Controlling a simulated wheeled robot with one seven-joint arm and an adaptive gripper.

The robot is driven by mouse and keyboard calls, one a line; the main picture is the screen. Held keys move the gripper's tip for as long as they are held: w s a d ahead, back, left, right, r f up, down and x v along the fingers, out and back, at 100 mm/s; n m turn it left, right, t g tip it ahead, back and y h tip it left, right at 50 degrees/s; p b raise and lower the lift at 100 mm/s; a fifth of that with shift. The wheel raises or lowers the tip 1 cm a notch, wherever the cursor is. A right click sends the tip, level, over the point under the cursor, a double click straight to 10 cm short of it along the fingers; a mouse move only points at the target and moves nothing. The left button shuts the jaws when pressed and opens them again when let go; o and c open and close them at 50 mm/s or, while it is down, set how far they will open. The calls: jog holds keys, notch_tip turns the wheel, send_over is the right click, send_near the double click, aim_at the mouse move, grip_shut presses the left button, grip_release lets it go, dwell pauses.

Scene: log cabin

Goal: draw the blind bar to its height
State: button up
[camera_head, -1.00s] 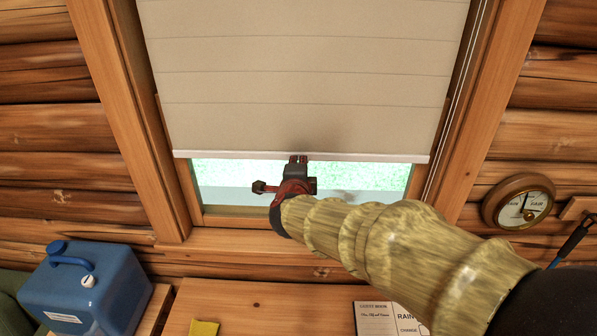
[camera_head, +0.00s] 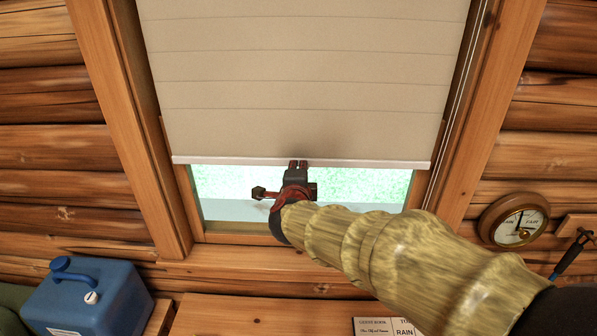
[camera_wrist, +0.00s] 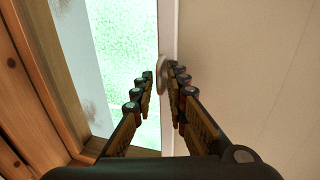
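The beige blind (camera_head: 300,80) hangs over the window, with its pale bar (camera_head: 230,161) along the bottom edge, roughly level. Bright green shows through the glass below the bar. My gripper (camera_head: 298,165) reaches up to the middle of the bar from below, its tips at the bar. A small rounded pale piece shows at the tips. The exact contact is partly hidden by the fingers.
The wooden window frame (camera_head: 128,120) borders the blind on both sides, with a sill (camera_head: 240,262) below. A cord hangs at the right. A blue jug (camera_head: 95,300) stands at lower left. A round dial (camera_head: 515,220) is on the log wall at right.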

jog(key=shift+o, duration=0.6)
jog(key=v, duration=1.2)
